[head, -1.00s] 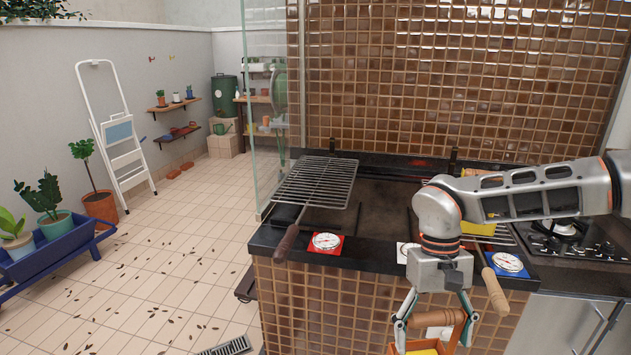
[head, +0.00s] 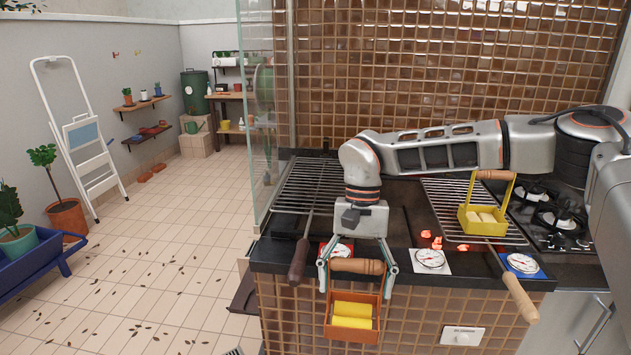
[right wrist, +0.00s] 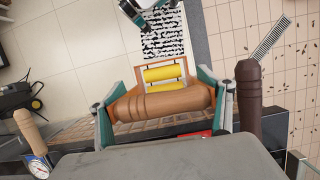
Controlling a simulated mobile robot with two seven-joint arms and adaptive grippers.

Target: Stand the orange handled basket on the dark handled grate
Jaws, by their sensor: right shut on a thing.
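The orange basket (head: 327,318) hangs below its wooden handle (head: 357,267) in front of the counter edge, with yellow pieces inside. My right gripper (head: 357,268) is shut on that handle, which also shows between its fingers in the right wrist view (right wrist: 160,104). The dark handled grate (head: 302,190) lies over the left part of the grill. Its dark brown handle (head: 298,262) sticks out over the front edge, left of the basket; it also shows in the right wrist view (right wrist: 248,105). Part of my left gripper (right wrist: 132,12) shows at the top of the right wrist view; its jaws are unclear.
A yellow basket (head: 483,222) stands on the right grate (head: 440,200), which has a light wooden handle (head: 520,298). Glowing coals (head: 432,240) lie between the grates. Dials sit along the counter front. A glass panel (head: 254,130) borders the left grate.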

